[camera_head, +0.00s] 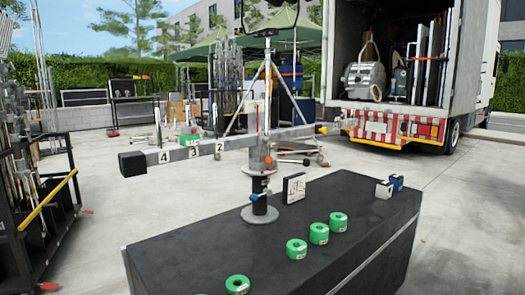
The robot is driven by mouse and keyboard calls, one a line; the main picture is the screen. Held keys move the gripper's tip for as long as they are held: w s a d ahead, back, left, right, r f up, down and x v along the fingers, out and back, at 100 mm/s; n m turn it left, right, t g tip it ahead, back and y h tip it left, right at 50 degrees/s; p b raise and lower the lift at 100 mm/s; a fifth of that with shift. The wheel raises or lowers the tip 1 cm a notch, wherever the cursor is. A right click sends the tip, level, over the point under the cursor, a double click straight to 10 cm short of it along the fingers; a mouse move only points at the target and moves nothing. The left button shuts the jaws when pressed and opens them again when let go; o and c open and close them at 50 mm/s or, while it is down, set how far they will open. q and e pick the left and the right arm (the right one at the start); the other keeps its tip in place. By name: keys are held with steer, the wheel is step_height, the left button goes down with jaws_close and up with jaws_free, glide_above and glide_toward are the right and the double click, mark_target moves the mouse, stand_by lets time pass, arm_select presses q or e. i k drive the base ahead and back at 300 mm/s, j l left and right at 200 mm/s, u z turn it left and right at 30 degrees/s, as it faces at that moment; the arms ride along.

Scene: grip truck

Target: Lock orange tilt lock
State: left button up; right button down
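A jib arm (215,146) with a black block at its left end and number plates 4, 3 and 2 stands on a black post with a round base (260,215) on the black case. Just below the arm, its pivot head (262,158) carries a small lever with an orange-red end (305,162) pointing right. Another orange spot shows on the head's left part. These parts are small, so I cannot tell which is the tilt lock or whether it is locked. Neither of my grippers is in view.
The black case (345,255) fills the lower right. A black rack (45,210) is at left, a truck (400,120) behind right.

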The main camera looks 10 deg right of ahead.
mark_target(268, 140)
steer(key=i+l+u, duration=0.2)
steer(key=l, duration=0.45)
steer(key=l+u, duration=0.15)
steer(key=l, duration=0.45)
steer(key=k, duration=0.05)
